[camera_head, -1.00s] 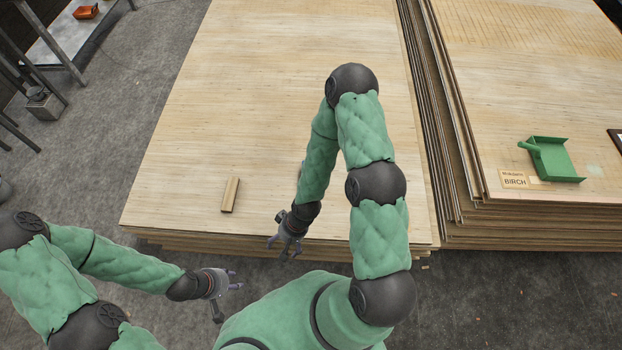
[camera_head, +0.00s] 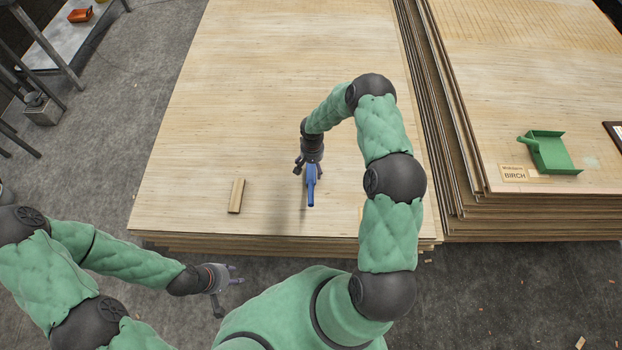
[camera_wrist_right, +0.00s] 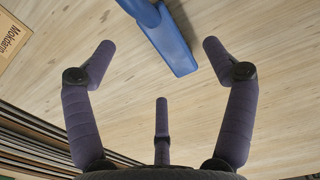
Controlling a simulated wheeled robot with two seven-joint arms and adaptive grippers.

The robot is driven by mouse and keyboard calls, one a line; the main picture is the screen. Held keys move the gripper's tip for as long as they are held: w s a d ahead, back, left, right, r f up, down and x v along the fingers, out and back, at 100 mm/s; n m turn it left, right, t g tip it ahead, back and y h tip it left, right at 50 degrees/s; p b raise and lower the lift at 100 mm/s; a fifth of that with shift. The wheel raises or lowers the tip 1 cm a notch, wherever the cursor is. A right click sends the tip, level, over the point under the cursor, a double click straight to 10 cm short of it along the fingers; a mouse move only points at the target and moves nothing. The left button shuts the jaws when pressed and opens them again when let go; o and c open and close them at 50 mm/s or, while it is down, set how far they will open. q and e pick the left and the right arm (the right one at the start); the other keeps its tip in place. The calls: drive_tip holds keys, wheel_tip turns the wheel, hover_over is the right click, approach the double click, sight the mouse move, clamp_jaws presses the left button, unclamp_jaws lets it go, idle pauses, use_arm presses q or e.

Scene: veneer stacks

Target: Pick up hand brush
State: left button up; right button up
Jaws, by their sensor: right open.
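The blue hand brush (camera_head: 311,190) is over the near part of the middle veneer stack (camera_head: 250,90), partly hidden by my right gripper. Its blue body also shows in the right wrist view (camera_wrist_right: 168,42), at the top, cut off by the frame edge. My right gripper (camera_head: 309,168) is open above the stack, with the brush just beyond and between its spread fingers. I see no finger closed on it. My left gripper (camera_head: 232,282) is open and empty, low off the stack's front edge.
A small wooden block (camera_head: 236,195) lies left of the brush. A green dustpan (camera_head: 553,153) and a birch label (camera_head: 513,173) lie on the right stack. An orange tray (camera_head: 80,15) sits on a bench far left. Much of the middle stack is clear.

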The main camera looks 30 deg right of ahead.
sight(313, 175)
wheel_tip(313, 175, down, 4)
drive_tip(key=shift+r+b, duration=0.2)
drive_tip(key=shift+b, duration=0.15)
drive_tip(key=f, duration=0.1)
drive_tip(key=f+b, duration=0.1)
drive_tip(key=f, duration=0.1)
drive_tip(key=f+b, duration=0.1)
drive_tip(key=f, duration=0.1)
drive_tip(key=shift+d, duration=0.25)
drive_tip(key=c, duration=1.3)
